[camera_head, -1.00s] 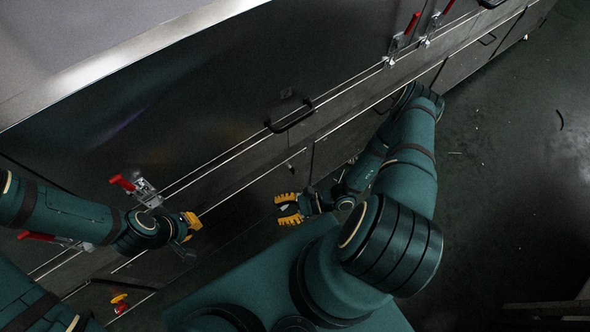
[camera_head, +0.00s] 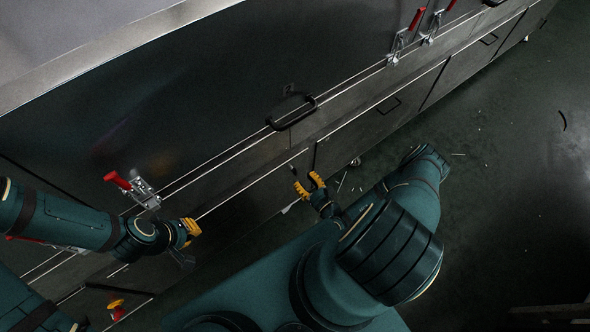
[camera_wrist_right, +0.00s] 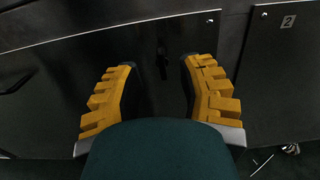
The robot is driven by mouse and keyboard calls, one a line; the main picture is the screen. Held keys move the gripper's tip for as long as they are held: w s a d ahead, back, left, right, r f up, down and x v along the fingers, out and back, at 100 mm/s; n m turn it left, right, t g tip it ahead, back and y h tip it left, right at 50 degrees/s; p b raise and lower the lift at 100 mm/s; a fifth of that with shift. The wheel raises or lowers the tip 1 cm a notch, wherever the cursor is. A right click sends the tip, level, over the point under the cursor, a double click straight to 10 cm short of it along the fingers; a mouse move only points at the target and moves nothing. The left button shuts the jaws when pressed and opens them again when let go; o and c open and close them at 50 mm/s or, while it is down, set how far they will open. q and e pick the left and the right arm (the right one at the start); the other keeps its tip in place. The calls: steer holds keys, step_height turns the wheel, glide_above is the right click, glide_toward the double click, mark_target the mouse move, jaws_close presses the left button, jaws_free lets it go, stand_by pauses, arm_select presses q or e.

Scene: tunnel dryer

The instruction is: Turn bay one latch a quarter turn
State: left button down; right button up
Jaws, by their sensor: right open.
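The bay one latch (camera_wrist_right: 163,54) is a small dark handle on the dark metal panel left of the panel marked 2. In the right wrist view it hangs roughly upright, between and beyond my fingertips. In the head view it is a small dark spot (camera_head: 292,168) below the long seam. My right gripper (camera_head: 308,184) is open and points at the panel. Its yellow fingers also show in the right wrist view (camera_wrist_right: 160,75), with nothing between them in their grip. My left gripper (camera_head: 188,234) is at the left, near the machine front; its finger opening is unclear.
The number 2 panel (camera_wrist_right: 288,60) is right of a vertical gap. A black bar handle (camera_head: 291,113) is above the latch. Red-handled toggle clamps stand at left (camera_head: 133,188) and top right (camera_head: 404,35). The floor (camera_head: 490,190) at right is mostly clear.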

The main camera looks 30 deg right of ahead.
mark_target(296, 171)
steer(key=w, duration=0.5)
steer(key=shift+w+a+b, duration=0.25)
steer(key=shift+w+b, duration=0.1)
steer(key=shift+b, duration=0.05)
steer(key=shift+o, duration=0.3)
jaws_close()
